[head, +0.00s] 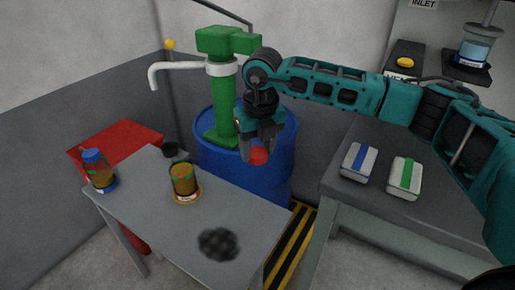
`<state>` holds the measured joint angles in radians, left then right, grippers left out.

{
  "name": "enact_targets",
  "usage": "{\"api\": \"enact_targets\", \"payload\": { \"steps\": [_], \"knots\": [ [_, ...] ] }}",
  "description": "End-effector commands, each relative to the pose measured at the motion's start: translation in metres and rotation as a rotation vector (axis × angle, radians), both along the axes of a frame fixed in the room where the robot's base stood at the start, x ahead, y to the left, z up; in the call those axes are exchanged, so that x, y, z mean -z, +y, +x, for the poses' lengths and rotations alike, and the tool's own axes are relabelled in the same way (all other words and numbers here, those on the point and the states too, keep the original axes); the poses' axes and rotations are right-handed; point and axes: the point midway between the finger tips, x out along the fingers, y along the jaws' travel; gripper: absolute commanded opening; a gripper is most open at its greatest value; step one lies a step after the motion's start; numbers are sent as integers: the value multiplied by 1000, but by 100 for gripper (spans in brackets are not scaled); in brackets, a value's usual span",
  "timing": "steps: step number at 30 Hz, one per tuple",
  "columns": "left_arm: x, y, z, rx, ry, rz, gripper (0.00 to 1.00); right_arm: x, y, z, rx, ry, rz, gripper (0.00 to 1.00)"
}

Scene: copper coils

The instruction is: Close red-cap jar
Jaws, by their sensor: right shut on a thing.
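My right gripper (259,150) comes in from the right and points down. It is shut on a red cap (259,156), held in the air in front of the blue barrel. An open-looking jar (183,180) with amber contents stands upright on the grey table, on an orange-yellow base. The cap is above and to the right of this jar, apart from it. A second amber jar (98,172) with a blue cap (92,155) stands at the table's left end on a blue base. My left gripper is not in view.
A blue barrel (280,160) with a green pump (222,90) stands behind the table (145,215). A dark round patch (219,244) lies on the table's front. Blue-striped (359,162) and green-striped (404,178) boxes lie on the right table. A red surface (120,140) is behind left.

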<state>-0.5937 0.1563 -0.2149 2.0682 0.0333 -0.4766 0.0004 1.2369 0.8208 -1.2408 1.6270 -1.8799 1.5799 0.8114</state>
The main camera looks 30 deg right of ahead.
Motion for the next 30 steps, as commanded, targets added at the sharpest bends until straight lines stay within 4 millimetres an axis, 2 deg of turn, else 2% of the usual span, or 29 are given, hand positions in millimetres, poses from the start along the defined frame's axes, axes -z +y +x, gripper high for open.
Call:
{"api": "enact_targets", "payload": {
  "steps": [5,8,11,30],
  "knots": [
    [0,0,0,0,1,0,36,0,1,-1,-22,0,0,24],
    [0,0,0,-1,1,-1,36,-1,3,-3,-111,0,2,24],
    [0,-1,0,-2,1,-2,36,-2,7,-7,-281,-1,1,24],
    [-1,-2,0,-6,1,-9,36,-14,38,-45,-1800,0,2,24]
  ]
}}
